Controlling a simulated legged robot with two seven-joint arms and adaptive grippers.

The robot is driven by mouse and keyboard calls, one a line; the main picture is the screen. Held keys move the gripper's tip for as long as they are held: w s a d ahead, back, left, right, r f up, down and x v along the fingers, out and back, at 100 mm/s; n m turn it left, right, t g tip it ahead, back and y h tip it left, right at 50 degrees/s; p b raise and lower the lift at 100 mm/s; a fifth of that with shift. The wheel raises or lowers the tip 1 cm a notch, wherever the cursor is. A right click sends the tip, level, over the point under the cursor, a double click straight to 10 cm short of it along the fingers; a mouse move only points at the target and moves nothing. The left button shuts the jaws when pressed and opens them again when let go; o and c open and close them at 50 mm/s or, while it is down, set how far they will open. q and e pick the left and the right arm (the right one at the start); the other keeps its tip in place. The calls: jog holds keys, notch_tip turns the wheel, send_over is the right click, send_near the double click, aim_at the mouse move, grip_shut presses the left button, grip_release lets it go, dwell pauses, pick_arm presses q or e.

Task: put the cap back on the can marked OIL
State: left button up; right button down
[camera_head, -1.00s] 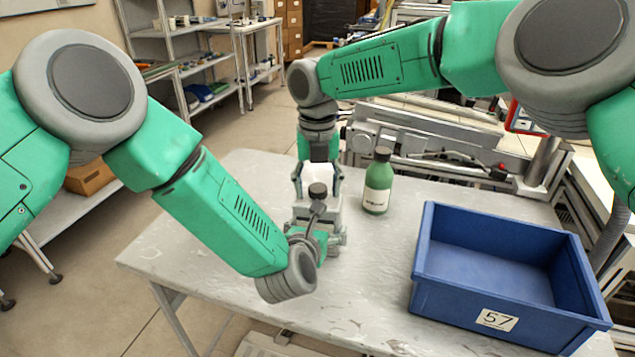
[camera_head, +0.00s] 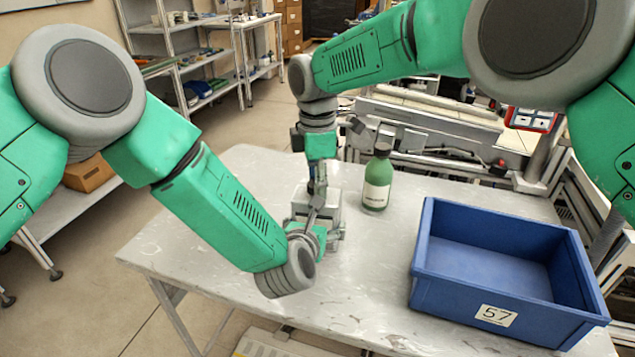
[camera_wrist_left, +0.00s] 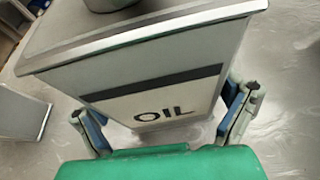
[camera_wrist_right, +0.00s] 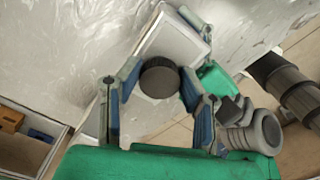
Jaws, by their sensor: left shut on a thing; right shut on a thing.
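The grey can marked OIL (camera_wrist_left: 165,112) stands on the table, and its upper part shows in the head view (camera_head: 327,203). My left gripper (camera_wrist_left: 162,122) is shut on its sides, low at the front (camera_head: 318,240). My right gripper (camera_wrist_right: 155,95) points down from above, shut on a dark round ridged cap (camera_wrist_right: 160,78) over the can's top. In the head view the right gripper (camera_head: 318,183) is right above the can, and its fingers mostly hide the cap. The cap's lower edge shows at the can's top in the left wrist view (camera_wrist_left: 110,4). I cannot tell whether it is seated.
A green bottle with a dark cap (camera_head: 376,178) stands just right of the can. A blue bin marked 57 (camera_head: 450,300) fills the table's right side. The table (camera_head: 215,235) is clear at the left. Shelves (camera_head: 205,70) stand at the back left.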

jog(key=m, duration=0.5)
jog(key=shift+a, duration=0.1)
jog(key=m, duration=0.4)
jog(key=shift+m, duration=0.3)
jog(key=shift+w, duration=0.1)
jog(key=c, duration=1.1)
grip_release()
jog(key=shift+o, duration=0.2)
jog(key=shift+r, duration=2.25)
